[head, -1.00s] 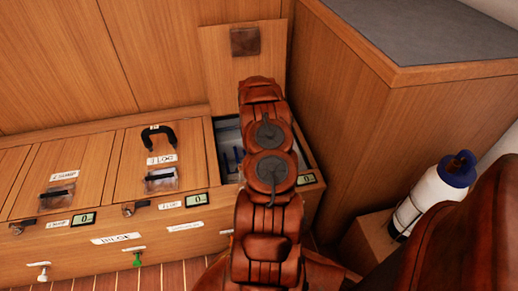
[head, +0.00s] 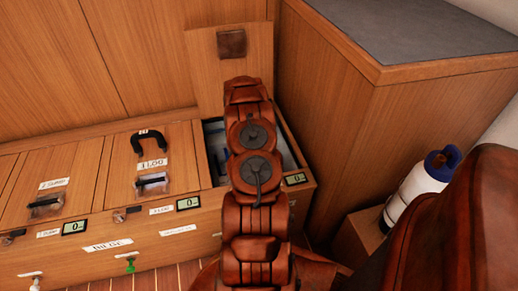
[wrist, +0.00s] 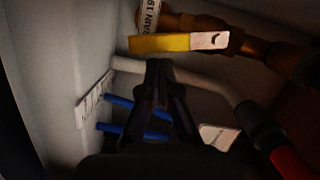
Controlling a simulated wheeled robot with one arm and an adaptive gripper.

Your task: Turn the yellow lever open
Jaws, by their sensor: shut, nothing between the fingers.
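In the wrist view the yellow lever (wrist: 165,43) lies nearly level near the top, with a pale tag at its right end, beside a copper-coloured pipe (wrist: 210,28). My gripper (wrist: 158,66) is dark and shut, with nothing between its fingers. Its tips appear just below the lever, over a pale pipe; I cannot tell whether they touch anything. In the head view my arm reaches down into the open compartment (head: 213,140) at the right end of the bench, hiding the gripper and lever.
Two blue handles (wrist: 118,102) and a white label (wrist: 93,98) are close to my fingers at left. A pale pipe (wrist: 205,82) runs to a black and red fitting at right. The compartment walls are close. A white bottle (head: 420,182) stands at right in the head view.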

